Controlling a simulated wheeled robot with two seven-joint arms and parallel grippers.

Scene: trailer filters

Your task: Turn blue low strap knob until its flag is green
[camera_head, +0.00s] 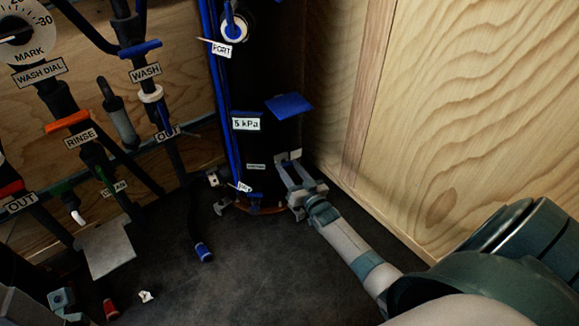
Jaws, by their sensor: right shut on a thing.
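A tall dark canister (267,150) with blue pipes and a "5 kPa" label stands in the corner. A blue plate (290,105) sticks out at its right side; I cannot tell whether it is the strap's flag. No green flag shows on the canister. My right gripper (289,162) reaches in from the lower right, beside the canister's lower right side. Its fingers are shut on a small part there, which seems to be the low strap knob; the fingers mostly hide it.
A wooden wall (440,110) rises close to the right of my arm. Hoses, a rinse handle (68,122) and a wash dial (25,30) crowd the left. A blue-ended hose (203,252) and a red cap (110,309) are near the dark floor (270,275), largely clear in front.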

